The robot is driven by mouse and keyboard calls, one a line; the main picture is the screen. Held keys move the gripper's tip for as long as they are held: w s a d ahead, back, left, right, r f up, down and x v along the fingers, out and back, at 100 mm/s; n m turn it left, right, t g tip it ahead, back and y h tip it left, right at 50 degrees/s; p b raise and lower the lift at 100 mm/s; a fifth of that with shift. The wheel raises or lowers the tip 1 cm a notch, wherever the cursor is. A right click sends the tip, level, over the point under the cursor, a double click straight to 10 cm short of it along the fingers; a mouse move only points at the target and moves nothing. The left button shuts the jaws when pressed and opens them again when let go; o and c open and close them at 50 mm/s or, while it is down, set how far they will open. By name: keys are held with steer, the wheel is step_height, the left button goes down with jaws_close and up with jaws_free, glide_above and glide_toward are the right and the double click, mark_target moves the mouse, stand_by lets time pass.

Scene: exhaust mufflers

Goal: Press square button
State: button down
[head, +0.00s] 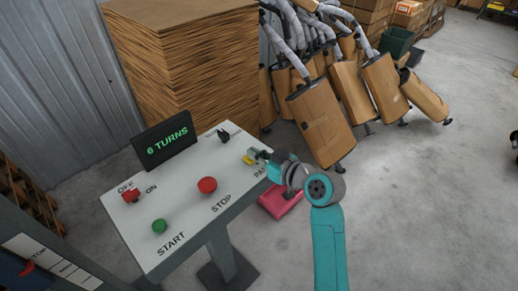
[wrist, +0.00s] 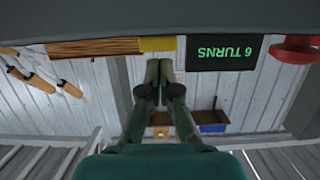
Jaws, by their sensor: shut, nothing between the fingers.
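The yellow square button (head: 249,158) is at the right side of the white control panel (head: 184,205), by the partly covered "PA..." label. In the wrist view, which is upside down, the yellow button (wrist: 158,44) shows at the top edge of the picture, just past my fingertips. My gripper (head: 259,154) is shut and empty, right beside the button at the panel's right edge. It also shows in the wrist view (wrist: 158,68) with its fingertips together. I cannot tell whether the tips touch the button.
The panel also bears a red STOP button (head: 207,185), a green START button (head: 159,226), a red OFF/ON switch (head: 131,195), a black knob (head: 223,135) and a display (head: 163,141) reading "6 TURNS". Stacked cardboard (head: 185,70) and mufflers (head: 325,110) stand behind.

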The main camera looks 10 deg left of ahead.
steer(key=shift+f, duration=0.35)
